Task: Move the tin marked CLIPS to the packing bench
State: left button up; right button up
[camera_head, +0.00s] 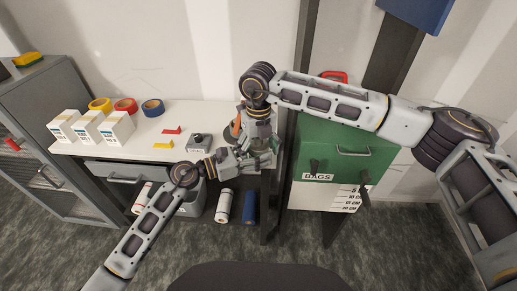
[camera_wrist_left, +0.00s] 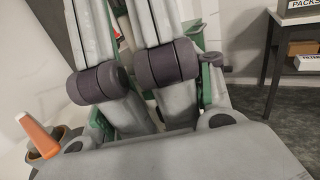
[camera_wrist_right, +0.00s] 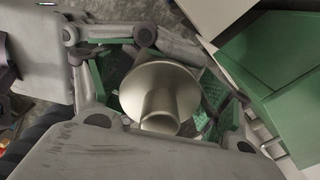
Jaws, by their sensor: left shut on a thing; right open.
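No CLIPS marking is readable in any view. A small grey box with a dark knob (camera_head: 199,142) sits on the white bench top, left of my grippers; its marking is too small to read. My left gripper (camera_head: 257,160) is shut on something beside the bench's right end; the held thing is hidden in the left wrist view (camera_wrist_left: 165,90). My right gripper (camera_head: 262,142) is open, close above the left gripper. In the right wrist view, a metal piece with a round flange and short stem (camera_wrist_right: 160,95) lies between its green-padded fingers. I cannot tell whether my left gripper holds this piece.
White boxes (camera_head: 63,127) and tape rolls (camera_head: 125,105) stand at the bench's left. A green BAGS cabinet (camera_head: 340,160) stands right. An orange handle (camera_wrist_left: 38,135) rises near the left gripper. A dark table (camera_wrist_left: 290,62) holds boxes, one reading PACKS. Rolls (camera_head: 223,206) lie below the bench.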

pick_arm(q)
jog(key=shift+r, duration=0.1)
pick_arm(e)
jog(key=c, duration=1.4)
pick_arm(q)
jog(key=o, duration=1.1)
pick_arm(e)
jog(key=shift+c, duration=0.2)
pick_arm(q)
jog(key=o, duration=0.4)
pick_arm(e)
grip_shut()
pick_arm(q)
jog(key=shift+a, duration=0.1)
jog(key=shift+v, duration=5.9)
jog(key=shift+f, duration=0.2)
jog(key=shift+s, duration=0.1)
